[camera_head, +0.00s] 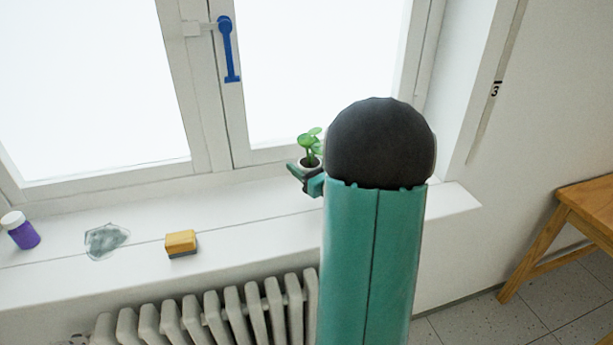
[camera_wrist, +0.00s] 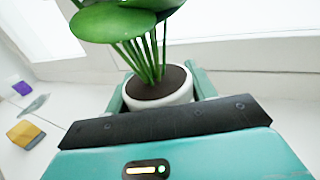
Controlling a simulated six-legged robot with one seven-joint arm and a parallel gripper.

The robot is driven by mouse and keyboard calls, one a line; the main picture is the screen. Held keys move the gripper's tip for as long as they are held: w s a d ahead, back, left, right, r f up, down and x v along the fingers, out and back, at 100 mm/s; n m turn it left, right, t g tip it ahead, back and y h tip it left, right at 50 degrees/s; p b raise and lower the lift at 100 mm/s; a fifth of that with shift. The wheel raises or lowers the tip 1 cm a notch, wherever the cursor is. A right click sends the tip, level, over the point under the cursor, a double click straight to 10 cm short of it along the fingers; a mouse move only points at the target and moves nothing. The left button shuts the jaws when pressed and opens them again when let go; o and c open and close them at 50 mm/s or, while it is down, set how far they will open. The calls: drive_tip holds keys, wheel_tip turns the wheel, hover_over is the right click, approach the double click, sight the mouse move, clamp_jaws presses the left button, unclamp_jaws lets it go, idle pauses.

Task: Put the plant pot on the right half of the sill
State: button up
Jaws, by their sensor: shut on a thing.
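The plant pot (camera_wrist: 160,95) is small and white, with dark soil and a green leafy plant. In the wrist view it sits between the two teal fingers of my gripper (camera_wrist: 158,90), which is shut on it. In the head view the plant pot (camera_head: 309,163) shows just left of my dark arm joint, with my gripper (camera_head: 307,178) beside it; part of it is hidden. The white sill (camera_head: 215,215) runs under the window. The pot is over the right half of the sill, upright or nearly so. I cannot tell whether its base touches the sill.
A radiator (camera_head: 215,310) stands below. A wooden table (camera_head: 580,210) is at the right.

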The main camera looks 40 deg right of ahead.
drive_tip(key=shift+w+d+f, duration=0.15)
drive_tip(key=shift+d+f, duration=0.2)
drive_tip(key=shift+f, duration=0.1)
drive_tip(key=shift+d+f, duration=0.1)
drive_tip(key=shift+f, duration=1.5)
drive_tip(key=shift+f, duration=0.15)
drive_tip(key=o, duration=1.2)
